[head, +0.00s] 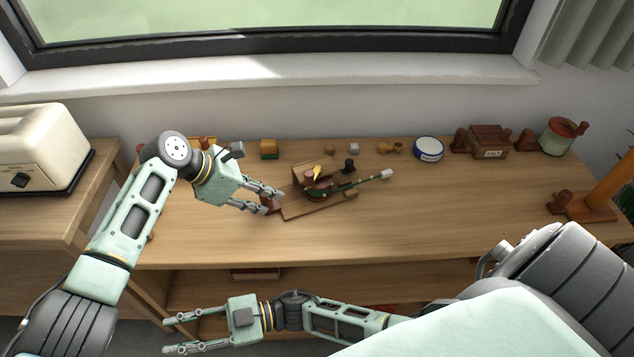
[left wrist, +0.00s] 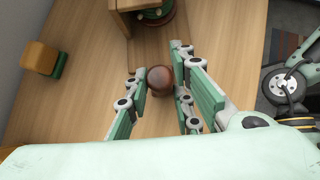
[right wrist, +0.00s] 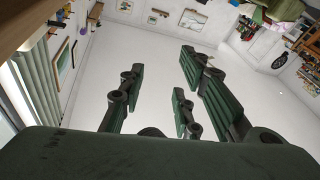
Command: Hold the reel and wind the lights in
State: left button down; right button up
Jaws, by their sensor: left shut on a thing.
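The reel (head: 311,178) stands on a wooden base board (head: 303,208) in the middle of the desk. Dark green light cord is around its lower part, and a green string with small coloured bulbs (head: 352,185) runs right to a pale end piece (head: 387,174). My left gripper (head: 272,201) is at the left end of the base, shut on a round brown knob (left wrist: 160,79). The reel is partly cut off at the top of the left wrist view (left wrist: 153,22). My right gripper (head: 167,336) is open and empty, low in front of the desk.
A yellow-brown block with a green base (head: 269,149) stands behind my left gripper. A blue-and-white tin (head: 428,149), a salt box (head: 488,141) and a green-and-red canister (head: 560,136) line the back right. A toaster (head: 42,147) is far left.

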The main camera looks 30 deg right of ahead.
jog(key=s+a+r+n+g, duration=0.1)
jog(key=s+r+n+g, duration=0.8)
jog(key=g, duration=0.4)
jog(key=s+d+n+g+h, duration=0.3)
jog(key=s+n+h, duration=0.1)
notch_tip(320, 180, up, 13)
jog(key=n+t+h, duration=0.4)
jog(key=t+h, duration=0.6)
jog(key=h, duration=0.5)
send_over(309, 174)
jog(key=shift+f, duration=3.35)
jog(key=shift+m, duration=0.4)
